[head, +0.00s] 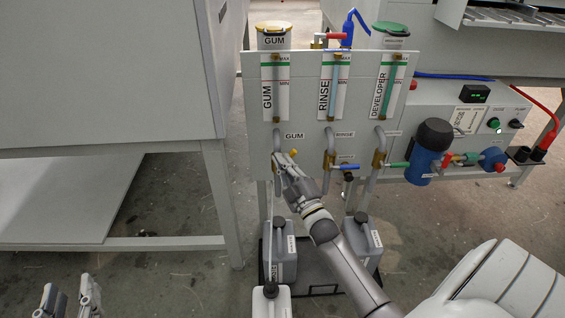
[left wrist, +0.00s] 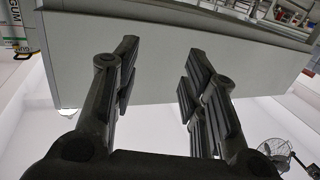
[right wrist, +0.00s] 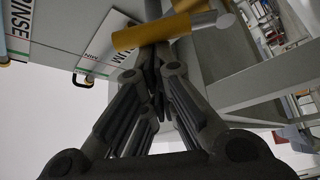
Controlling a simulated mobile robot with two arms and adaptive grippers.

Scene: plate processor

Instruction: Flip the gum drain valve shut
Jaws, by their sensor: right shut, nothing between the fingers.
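The gum drain valve is a brass body (head: 276,161) with a yellow handle (head: 293,152) on the grey pipe under the GUM label. Most of the handle is hidden behind my right gripper, so its angle is hard to tell. My right gripper (head: 282,160) is shut and empty, with its fingertips right at the valve. In the right wrist view the brass-yellow valve part (right wrist: 150,32) crosses just beyond the shut fingertips (right wrist: 150,55); I cannot tell whether they touch. My left gripper (head: 68,296) is open and empty at the lower left, far from the valve.
The rinse valve (head: 329,160) with a blue handle and the developer valve (head: 379,158) with a green handle stand to the right. Grey canisters (head: 284,258) stand below. A blue pump (head: 430,145) is at the right. A large grey machine (head: 110,70) is at the left.

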